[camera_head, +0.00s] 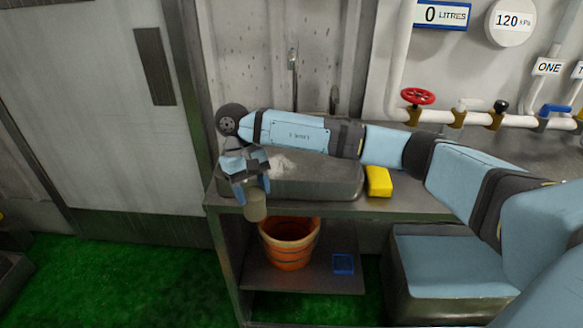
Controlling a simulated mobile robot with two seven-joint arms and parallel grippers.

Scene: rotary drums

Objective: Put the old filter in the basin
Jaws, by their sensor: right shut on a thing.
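My right arm reaches in from the right across the bench. My right gripper (252,190) points down and is shut on a dull tan cylinder, the old filter (256,207). The filter hangs at the left front of the bench, in front of the grey basin (325,187); its exact height and distance from the basin are hard to judge. The basin sits on the bench top below a tap (292,62). My forearm and gripper hide its back and left part. My left gripper is not in view.
A yellow block (378,181) lies right of the basin. An orange bucket (290,245) and a small blue frame (343,264) are on the lower shelf. A pipe with a red valve wheel (418,96) and other valves runs along the wall.

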